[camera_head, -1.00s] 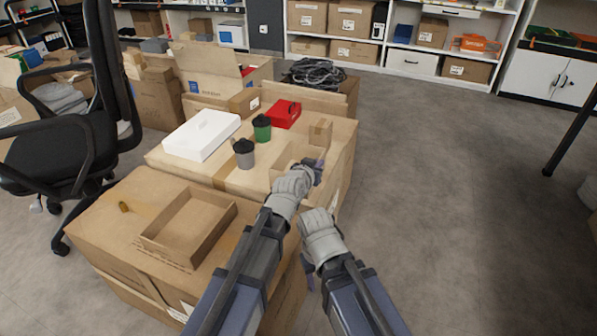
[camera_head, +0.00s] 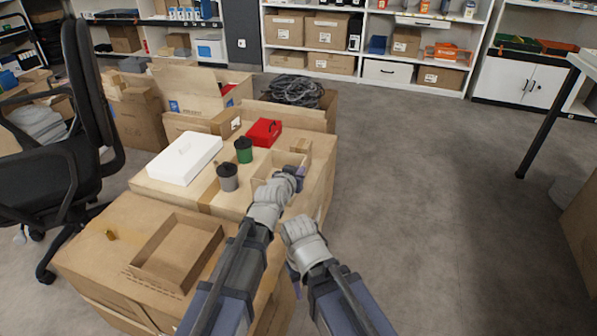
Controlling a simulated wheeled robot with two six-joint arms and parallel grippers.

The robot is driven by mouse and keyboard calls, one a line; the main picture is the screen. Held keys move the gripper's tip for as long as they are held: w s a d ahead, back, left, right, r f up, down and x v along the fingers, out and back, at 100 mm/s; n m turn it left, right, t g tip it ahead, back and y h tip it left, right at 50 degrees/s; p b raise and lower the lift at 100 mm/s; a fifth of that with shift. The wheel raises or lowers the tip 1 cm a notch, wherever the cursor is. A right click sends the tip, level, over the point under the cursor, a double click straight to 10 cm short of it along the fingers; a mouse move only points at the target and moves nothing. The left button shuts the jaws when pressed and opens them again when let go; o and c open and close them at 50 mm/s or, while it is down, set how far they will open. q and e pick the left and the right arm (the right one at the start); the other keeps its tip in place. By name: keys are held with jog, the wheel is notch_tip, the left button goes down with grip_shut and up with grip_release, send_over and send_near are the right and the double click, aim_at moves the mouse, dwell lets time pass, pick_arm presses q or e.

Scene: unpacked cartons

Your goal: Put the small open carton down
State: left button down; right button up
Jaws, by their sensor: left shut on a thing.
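The small open carton (camera_head: 265,163) is at the right part of the rear large carton's top (camera_head: 205,190), partly hidden behind my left gripper. My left gripper (camera_head: 293,176) is shut on its near right side. The carton looks upright and very low over, or on, the top; I cannot tell whether it touches. My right gripper (camera_head: 293,278) hangs lower, to the right of the large cartons, apart from the small carton. Its fingers are mostly hidden by its grey wrist, so its opening does not show.
A white box (camera_head: 185,158), a grey cup (camera_head: 227,177), a green cup (camera_head: 243,150), a red case (camera_head: 264,132) and a small closed box (camera_head: 300,146) share the rear top. A shallow open tray (camera_head: 178,250) lies on the front carton. Floor at right is clear.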

pick_arm(q)
jog(key=shift+r+p, duration=2.2)
jog(key=shift+r, duration=0.6)
jog(key=shift+f, duration=0.1)
